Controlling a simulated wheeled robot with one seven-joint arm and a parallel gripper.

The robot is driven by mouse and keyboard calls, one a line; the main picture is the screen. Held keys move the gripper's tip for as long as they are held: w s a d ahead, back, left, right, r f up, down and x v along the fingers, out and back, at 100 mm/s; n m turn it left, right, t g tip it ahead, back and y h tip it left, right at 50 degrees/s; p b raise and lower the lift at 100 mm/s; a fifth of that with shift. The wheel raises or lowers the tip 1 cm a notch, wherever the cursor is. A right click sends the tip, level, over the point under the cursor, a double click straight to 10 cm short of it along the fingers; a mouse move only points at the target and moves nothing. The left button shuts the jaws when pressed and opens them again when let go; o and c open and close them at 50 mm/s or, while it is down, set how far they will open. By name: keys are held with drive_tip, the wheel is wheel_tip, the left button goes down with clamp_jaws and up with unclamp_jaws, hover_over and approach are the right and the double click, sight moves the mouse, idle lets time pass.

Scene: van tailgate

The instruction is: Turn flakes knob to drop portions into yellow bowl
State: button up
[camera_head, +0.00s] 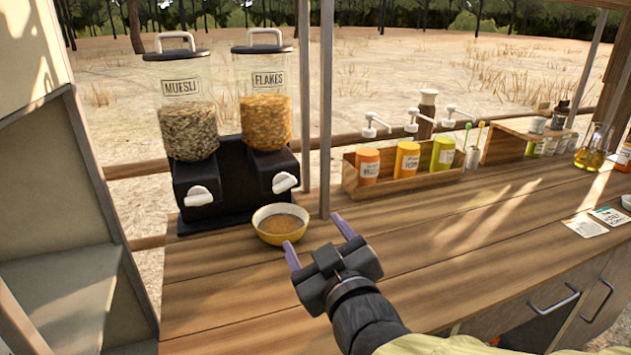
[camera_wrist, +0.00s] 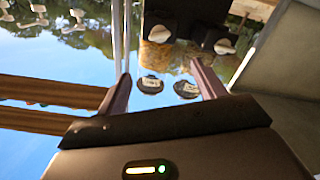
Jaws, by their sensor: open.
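The flakes dispenser (camera_head: 265,122) is a clear container of orange flakes on a black base. Its white flakes knob (camera_head: 285,182) is on the front; it also shows at the top of the wrist view (camera_wrist: 158,34), where the scene appears upside down. The yellow bowl (camera_head: 281,226) sits on the counter just in front of the flakes side and holds something brown. My gripper (camera_head: 318,241) is open and empty, right of and nearer than the bowl, apart from bowl and knob. The bowl cannot be made out in the wrist view.
The muesli dispenser (camera_head: 188,118) stands left of the flakes, with its own white knob (camera_head: 198,196). A metal post (camera_head: 326,110) rises right behind the bowl. A wooden box (camera_head: 400,182) of pump bottles stands at the back. The front of the wooden counter (camera_head: 215,290) is clear.

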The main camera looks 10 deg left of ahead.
drive_tip(key=shift+w+r, duration=0.1)
drive_tip(key=shift+w, duration=0.05)
drive_tip(key=p, duration=1.1)
approach(286, 186)
drive_tip(key=shift+r, duration=0.2)
drive_tip(key=p, duration=0.5)
drive_tip(key=shift+w+a+p, duration=0.2)
drive_tip(key=shift+a+p, duration=0.05)
drive_tip(key=shift+p, duration=0.1)
drive_tip(key=p+x, duration=0.1)
drive_tip(key=x, duration=0.2)
drive_tip(key=p+x, duration=0.1)
drive_tip(key=x, duration=0.1)
drive_tip(key=p+x, duration=0.1)
drive_tip(key=x, duration=0.2)
drive_tip(key=shift+w+a+f+p, duration=0.15)
drive_tip(key=shift+w+f+p, duration=0.1)
drive_tip(key=shift+w+p, duration=0.1)
